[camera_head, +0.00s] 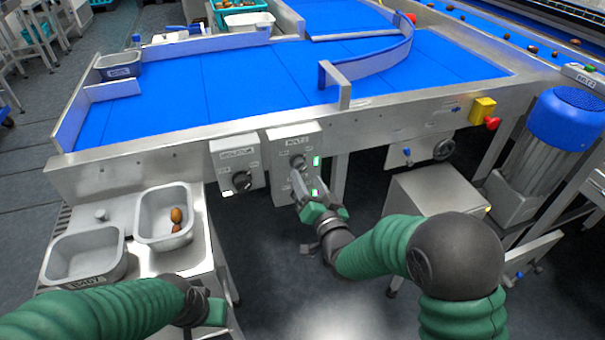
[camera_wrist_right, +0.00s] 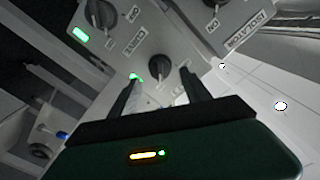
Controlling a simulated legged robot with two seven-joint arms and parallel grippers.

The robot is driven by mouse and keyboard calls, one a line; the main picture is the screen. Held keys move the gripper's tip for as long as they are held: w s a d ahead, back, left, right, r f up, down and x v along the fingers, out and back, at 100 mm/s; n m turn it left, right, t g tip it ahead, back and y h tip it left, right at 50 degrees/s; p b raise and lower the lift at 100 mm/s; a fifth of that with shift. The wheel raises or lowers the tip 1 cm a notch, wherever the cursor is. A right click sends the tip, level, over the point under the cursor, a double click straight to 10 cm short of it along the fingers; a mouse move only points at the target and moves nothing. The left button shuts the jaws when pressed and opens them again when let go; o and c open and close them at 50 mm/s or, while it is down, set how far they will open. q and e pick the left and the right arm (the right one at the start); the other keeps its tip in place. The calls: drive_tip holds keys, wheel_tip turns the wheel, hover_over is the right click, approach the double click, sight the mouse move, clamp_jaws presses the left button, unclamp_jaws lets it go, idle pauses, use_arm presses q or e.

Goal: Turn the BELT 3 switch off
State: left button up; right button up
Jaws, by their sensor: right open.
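A grey control box (camera_head: 283,140) with a small label hangs on the front of the blue belt's frame. I cannot read its label clearly. It carries an upper dark knob (camera_head: 297,162) and green lamps. My right gripper (camera_head: 299,184) is at the lower part of the box and hides part of it. In the right wrist view the right gripper (camera_wrist_right: 160,88) is open, with a dark rotary knob (camera_wrist_right: 158,66) just beyond and between its fingertips. Contact is not visible. A second knob (camera_wrist_right: 101,13) is farther off. My left gripper (camera_head: 207,311) is low, far from the box; its fingers are unclear.
An isolator box (camera_head: 237,165) with a dark knob is just left of the control box; its knob also shows in the right wrist view (camera_wrist_right: 211,3). A yellow box with a red button (camera_head: 491,123) is right. A tray with a few dates (camera_head: 148,239) stands lower left.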

sight(303, 170)
drive_tip(key=x, duration=0.4)
drive_tip(key=shift+w+a+b, duration=0.15)
drive_tip(key=shift+w+b, duration=0.2)
drive_tip(key=shift+w, duration=0.05)
drive_tip(key=shift+c, duration=0.4)
clamp_jaws()
